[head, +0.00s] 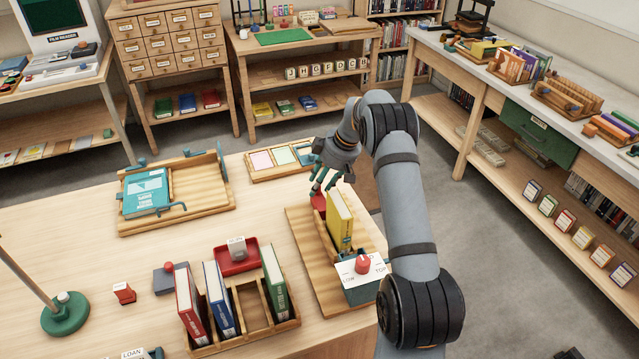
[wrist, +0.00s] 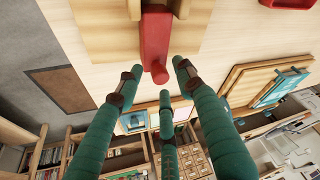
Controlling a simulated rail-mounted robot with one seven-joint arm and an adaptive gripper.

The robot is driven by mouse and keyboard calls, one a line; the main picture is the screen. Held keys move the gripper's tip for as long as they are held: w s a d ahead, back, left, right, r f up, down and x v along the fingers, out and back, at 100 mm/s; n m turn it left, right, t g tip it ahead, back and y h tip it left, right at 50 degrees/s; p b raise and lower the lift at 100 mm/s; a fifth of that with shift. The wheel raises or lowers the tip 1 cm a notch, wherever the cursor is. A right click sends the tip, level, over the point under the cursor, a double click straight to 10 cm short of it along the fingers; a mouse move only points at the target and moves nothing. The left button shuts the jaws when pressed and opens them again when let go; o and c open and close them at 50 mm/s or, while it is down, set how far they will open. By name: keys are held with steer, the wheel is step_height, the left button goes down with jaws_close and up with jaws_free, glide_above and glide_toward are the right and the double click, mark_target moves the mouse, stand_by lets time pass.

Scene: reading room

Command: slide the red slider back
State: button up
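The red slider (head: 318,202) shows at the far end of a wooden board (head: 305,255), behind a yellow book (head: 339,222) standing upright on it. In the wrist view the red slider (wrist: 154,35) is a long bar with a rounded end pointing toward my gripper. My gripper (head: 323,180) is above and beside the slider's far end, its green fingers pointing down. In the wrist view my gripper (wrist: 157,84) has its fingers spread, with the slider's rounded end appearing between the tips. I cannot tell whether any finger touches it. Nothing is held.
A box with a red knob and a LOW–TOP card (head: 360,268) stands at the board's near end. A wooden book rack (head: 252,305) and a red tray (head: 236,262) are to the left. A tray of coloured cards (head: 262,175) lies behind left.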

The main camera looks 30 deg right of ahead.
steer(key=v, duration=1.2)
steer(key=shift+f, duration=0.1)
steer(key=x, duration=1.1)
steer(key=shift+a+f, duration=0.1)
steer(key=shift+f, duration=0.15)
steer(key=shift+w+f, duration=0.15)
steer(key=shift+f, duration=0.2)
steer(key=shift+s, duration=0.25)
steer(key=shift+s+a+r, duration=0.1)
steer(key=shift+s+r, duration=0.1)
steer(key=shift+s, duration=0.05)
steer(key=shift+f, duration=0.1)
